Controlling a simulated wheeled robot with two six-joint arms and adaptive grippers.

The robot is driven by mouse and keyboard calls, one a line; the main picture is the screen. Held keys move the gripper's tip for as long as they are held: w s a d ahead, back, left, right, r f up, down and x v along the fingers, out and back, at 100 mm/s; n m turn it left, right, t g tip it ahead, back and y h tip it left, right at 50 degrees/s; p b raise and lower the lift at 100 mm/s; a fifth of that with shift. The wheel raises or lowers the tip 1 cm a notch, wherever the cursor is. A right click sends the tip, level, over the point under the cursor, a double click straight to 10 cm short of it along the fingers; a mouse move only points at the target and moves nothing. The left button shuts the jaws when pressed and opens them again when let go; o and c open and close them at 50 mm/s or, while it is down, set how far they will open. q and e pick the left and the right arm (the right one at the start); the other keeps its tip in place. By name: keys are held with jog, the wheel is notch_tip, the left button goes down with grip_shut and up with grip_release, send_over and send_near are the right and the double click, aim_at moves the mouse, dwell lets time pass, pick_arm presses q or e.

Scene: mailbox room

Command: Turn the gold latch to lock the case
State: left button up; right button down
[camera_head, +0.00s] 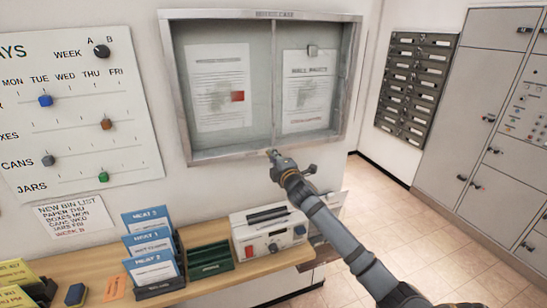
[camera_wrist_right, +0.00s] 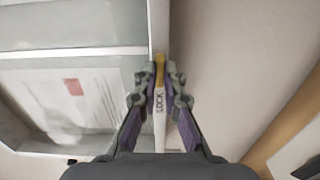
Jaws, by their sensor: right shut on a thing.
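The notice case (camera_head: 225,152) hangs on the wall, a grey metal frame with two glazed panels and papers inside. In the right wrist view its frame edge (camera_wrist_right: 158,28) runs up the middle. The gold latch (camera_wrist_right: 160,66) sits at the case's bottom edge, with a white label reading LOCK (camera_wrist_right: 160,103) beside it. My right gripper (camera_wrist_right: 163,76) is shut on the gold latch, one finger on each side. In the head view my right gripper (camera_head: 273,156) reaches the lower middle of the frame and hides most of the latch. My left gripper is in no view.
A wooden shelf (camera_head: 205,282) below holds blue leaflet holders (camera_head: 152,250), a green tray (camera_head: 209,261) and a white device (camera_head: 270,233). A board with sliders (camera_head: 75,100) hangs at left. Mailboxes (camera_head: 415,82) and grey lockers (camera_head: 490,110) stand right, with open floor before them.

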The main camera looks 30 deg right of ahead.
jog(key=shift+f, duration=0.1)
jog(key=shift+f+m+b, duration=0.1)
jog(key=shift+m+b, duration=2.8)
jog(key=shift+m, duration=6.1)
jog(key=c, duration=1.5)
grip_release()
jog(key=shift+o, duration=0.2)
